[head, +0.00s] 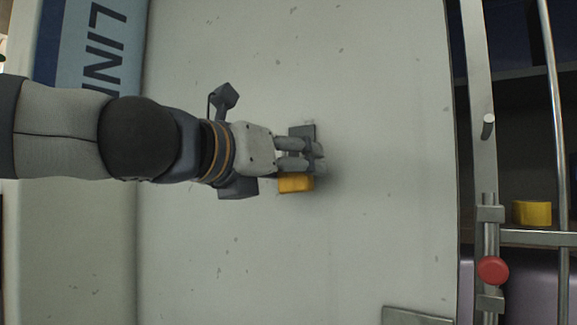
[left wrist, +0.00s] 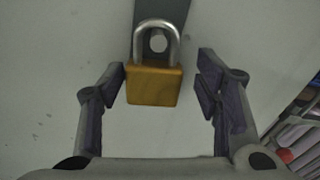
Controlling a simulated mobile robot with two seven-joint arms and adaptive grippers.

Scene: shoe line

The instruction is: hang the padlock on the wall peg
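The padlock (left wrist: 154,84) has a yellow body and a silver shackle. In the left wrist view the shackle surrounds the round end of the wall peg (left wrist: 158,43); the padlock's body is below it. The peg's grey backing plate (left wrist: 162,10) is on the pale wall. My left gripper (left wrist: 162,78) is open, one finger on each side of the padlock. The left finger is very close to the body, and I cannot tell if it touches; the right finger is clearly apart. In the head view my left gripper (head: 318,158) partly covers the plate (head: 302,131) and padlock (head: 295,184).
A metal rail frame with a red knob (head: 493,270) stands at the right of the head view. A yellow object (head: 532,212) is on a shelf behind it. A blue lettered sign (head: 95,50) is at upper left. The wall around the gripper is clear.

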